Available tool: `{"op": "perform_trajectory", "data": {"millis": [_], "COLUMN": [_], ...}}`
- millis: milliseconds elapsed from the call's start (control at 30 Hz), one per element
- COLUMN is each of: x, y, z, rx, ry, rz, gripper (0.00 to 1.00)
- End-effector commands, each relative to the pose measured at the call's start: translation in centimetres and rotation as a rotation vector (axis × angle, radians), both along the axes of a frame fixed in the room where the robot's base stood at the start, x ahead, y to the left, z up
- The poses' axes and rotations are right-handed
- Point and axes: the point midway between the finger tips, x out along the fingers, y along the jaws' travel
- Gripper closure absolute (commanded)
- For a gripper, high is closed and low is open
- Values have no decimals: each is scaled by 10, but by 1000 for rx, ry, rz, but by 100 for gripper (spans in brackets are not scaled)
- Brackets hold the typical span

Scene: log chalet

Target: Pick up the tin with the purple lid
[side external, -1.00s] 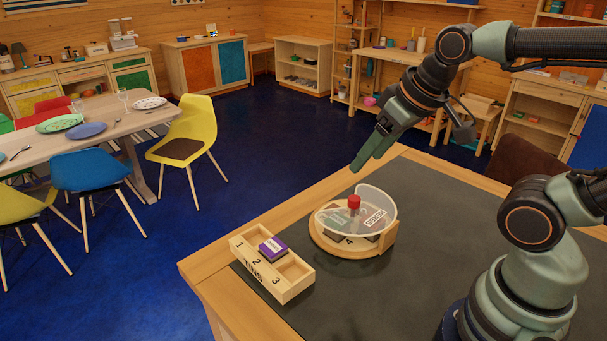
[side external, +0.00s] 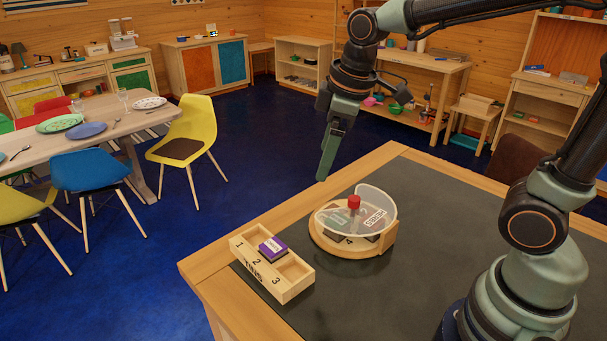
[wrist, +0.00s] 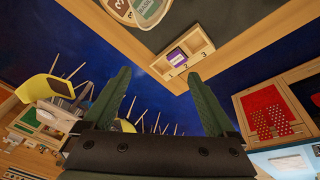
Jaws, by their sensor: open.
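The tin with the purple lid (side external: 272,247) sits in the middle compartment, by the number 2, of a wooden rack (side external: 290,287) marked TINS. The compartments by 1 and 3 look empty. In the wrist view the purple lid (wrist: 177,55) shows in the rack (wrist: 200,46), beyond my fingertips. My gripper (side external: 321,178) is open and empty. It points down, high above the far side of the worktable, behind and to the right of the rack. Its two fingers (wrist: 160,82) stand wide apart in the wrist view.
A round wooden carousel (side external: 352,247) with a clear curved guard and a red knob (side external: 354,202) stands right of the rack. The dark worktable top (side external: 440,230) is clear around them. A dining table (side external: 100,120) and chairs stand away to the left.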

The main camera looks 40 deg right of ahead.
Motion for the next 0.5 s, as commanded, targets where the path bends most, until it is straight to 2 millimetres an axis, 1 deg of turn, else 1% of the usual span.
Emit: {"op": "perform_trajectory", "data": {"millis": [33,100,167,300,400,500], "x": [10,23,33,53,63,69], "y": [8,18,27,48,61,69], "z": [-7,-16,-25,-49,-65,-77], "rx": [-23,-52,-75,-115,-134,-143], "ry": [34,70,103,170,205,230], "rz": [87,212,320,557,696,791], "gripper": [9,9,9,9,9,9]}}
